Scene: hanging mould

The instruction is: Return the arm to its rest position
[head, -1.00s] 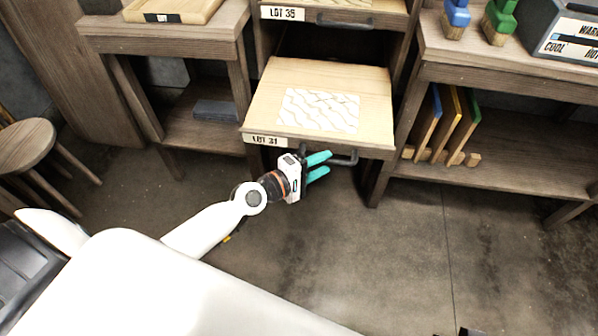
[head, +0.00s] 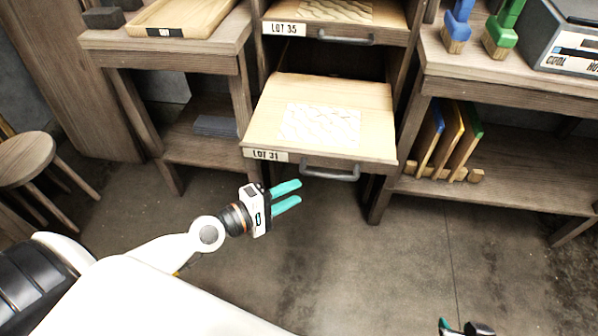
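My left gripper (head: 287,196) is in front of and below the pulled-out LOT 31 drawer (head: 370,98), left of its dark handle (head: 330,173). Its two teal fingers are apart, with nothing between them, and it does not touch the handle. The drawer carries a pale wavy-patterned panel (head: 320,125). My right gripper (head: 445,327) shows only partly at the bottom edge; its teal tip is visible and the rest is cut off.
The LOT 35 drawer (head: 284,29) is above. A left table (head: 165,64) holds a wooden tray (head: 181,18). A right bench (head: 510,86) has colored boards (head: 449,140) on its lower shelf. A round stool (head: 24,158) stands at left. The floor (head: 370,265) in front is clear.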

